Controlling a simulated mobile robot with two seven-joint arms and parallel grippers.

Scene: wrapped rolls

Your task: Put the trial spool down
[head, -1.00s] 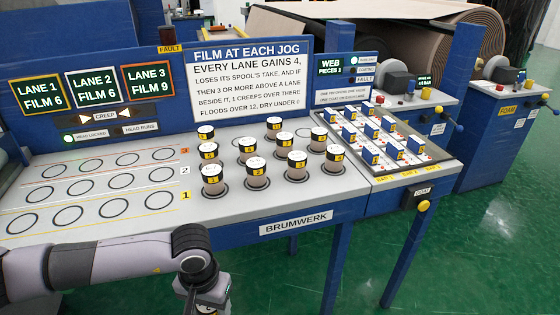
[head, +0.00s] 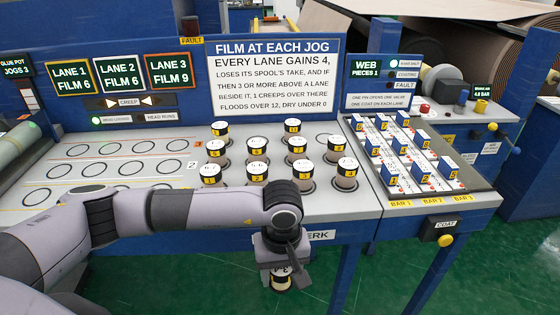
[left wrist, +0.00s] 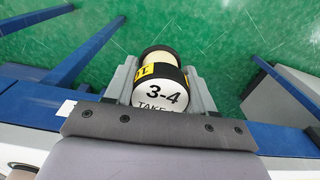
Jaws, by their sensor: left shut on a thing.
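My left gripper (head: 281,268) is shut on a spool (head: 282,282) with a black band and a yellow tag. The spool hangs in front of the table's front edge, over the green floor. In the left wrist view the spool (left wrist: 162,92) sits between both fingers of the gripper (left wrist: 163,85), and its white end reads "3-4 TAKE". Several similar spools stand in rings on the table (head: 340,207), one of them at the front right (head: 346,175). My right gripper is not in view.
Several empty rings (head: 132,168) lie in lanes on the table's left half. My left arm crosses in front of part of them. A tray of blue-tagged pieces (head: 405,155) is on the right. A large sign (head: 272,75) and lane displays (head: 118,75) stand behind.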

